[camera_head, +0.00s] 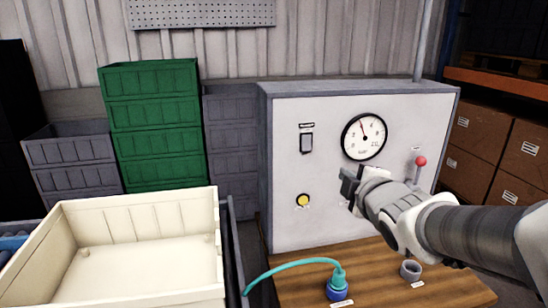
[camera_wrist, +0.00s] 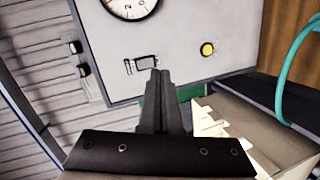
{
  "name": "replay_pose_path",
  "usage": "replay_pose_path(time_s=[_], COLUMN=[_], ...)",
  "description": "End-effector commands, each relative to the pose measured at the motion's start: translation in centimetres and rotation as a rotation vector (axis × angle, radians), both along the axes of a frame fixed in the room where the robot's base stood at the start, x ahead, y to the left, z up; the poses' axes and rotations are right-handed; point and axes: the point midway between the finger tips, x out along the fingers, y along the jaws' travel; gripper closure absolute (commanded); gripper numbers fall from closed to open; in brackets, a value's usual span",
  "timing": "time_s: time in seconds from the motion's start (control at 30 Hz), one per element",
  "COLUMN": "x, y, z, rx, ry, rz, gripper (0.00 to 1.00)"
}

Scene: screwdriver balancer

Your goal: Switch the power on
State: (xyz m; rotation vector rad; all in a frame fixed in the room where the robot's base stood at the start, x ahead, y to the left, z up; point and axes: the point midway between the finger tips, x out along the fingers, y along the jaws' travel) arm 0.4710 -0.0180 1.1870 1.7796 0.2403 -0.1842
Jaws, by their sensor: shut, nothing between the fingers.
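The grey control box (camera_head: 340,225) stands on a wooden bench. A dark rocker switch (camera_head: 307,143) with a small label above it sits at the upper left of its front. In the wrist view the switch (camera_wrist: 146,62) appears just beyond my fingertips. Its on or off position cannot be made out. My gripper (camera_head: 348,180) is shut and empty, in front of the panel, right of and below the switch in the head view. The closed fingers (camera_wrist: 160,75) point toward the panel, and no contact with the switch is visible.
The panel also has a gauge (camera_head: 364,137), a yellow button (camera_head: 303,200) and a red-knobbed lever (camera_head: 421,161). A teal hose (camera_head: 290,264) with a blue base and a grey ring (camera_head: 411,270) are on the bench. A cream crate (camera_head: 150,285) stands at left, green crates (camera_head: 155,120) behind.

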Motion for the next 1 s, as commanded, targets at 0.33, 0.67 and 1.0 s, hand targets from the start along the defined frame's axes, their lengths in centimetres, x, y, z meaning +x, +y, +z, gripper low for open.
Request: replay_pose_path(time_s=[0.33,0.67,1.0], x=[2.0,2.0,3.9], y=[1.9,2.1,2.5], z=[-0.2,0.0,-0.4], rx=[-0.195,-0.207,-0.207], ry=[-0.150,-0.163,-0.160], rz=[0.160,0.172,0.172], gripper=[1.00,1.00,1.00])
